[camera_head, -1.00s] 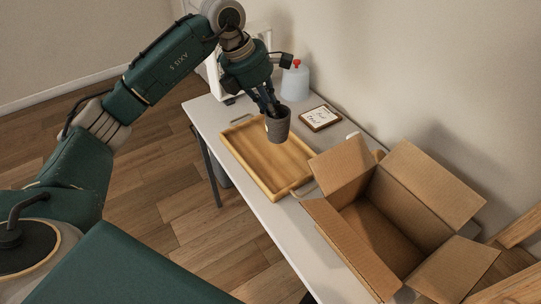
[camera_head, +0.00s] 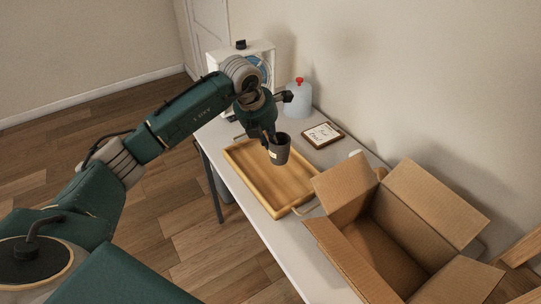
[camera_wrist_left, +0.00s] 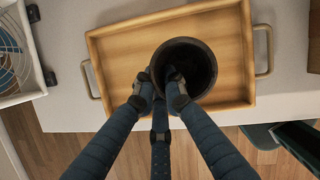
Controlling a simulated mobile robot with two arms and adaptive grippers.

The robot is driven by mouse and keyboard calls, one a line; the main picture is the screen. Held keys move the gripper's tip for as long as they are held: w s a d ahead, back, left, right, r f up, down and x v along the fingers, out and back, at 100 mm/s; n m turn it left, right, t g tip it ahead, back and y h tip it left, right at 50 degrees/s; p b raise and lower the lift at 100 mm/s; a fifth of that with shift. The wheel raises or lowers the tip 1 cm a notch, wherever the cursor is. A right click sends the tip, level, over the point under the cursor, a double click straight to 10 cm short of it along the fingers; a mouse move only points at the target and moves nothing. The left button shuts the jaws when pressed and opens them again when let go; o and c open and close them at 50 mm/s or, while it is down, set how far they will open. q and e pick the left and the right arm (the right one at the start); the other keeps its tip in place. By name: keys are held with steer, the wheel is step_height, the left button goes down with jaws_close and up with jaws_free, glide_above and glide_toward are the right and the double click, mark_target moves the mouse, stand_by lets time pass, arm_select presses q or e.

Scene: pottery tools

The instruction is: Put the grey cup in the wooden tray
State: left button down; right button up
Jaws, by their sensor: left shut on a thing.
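The grey cup (camera_head: 280,150) is held upright in my left gripper (camera_head: 271,139), over the wooden tray (camera_head: 261,187) in the head view. In the left wrist view the gripper (camera_wrist_left: 165,88) is shut on the near wall of the cup (camera_wrist_left: 186,52), whose dark open mouth faces the camera. The wooden tray (camera_wrist_left: 115,62) lies beneath it, empty where visible, with a handle at each end. The cup appears above the tray floor, though the exact gap is hard to tell. My right gripper is out of view.
An open cardboard box (camera_head: 349,251) stands on the white table (camera_head: 252,224) close to the tray's near end. A framed card (camera_head: 322,135), a bluish jug with a red cap (camera_head: 299,99) and a white fan (camera_head: 243,58) stand along the back.

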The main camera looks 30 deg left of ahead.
arm_select(q)
step_height(320, 180, down, 6)
steer(key=shift+p, duration=0.45)
steer(key=shift+f, duration=0.4)
steer(key=c, duration=2.3)
jaws_free()
steer(key=shift+f, duration=0.15)
steer(key=o, duration=0.5)
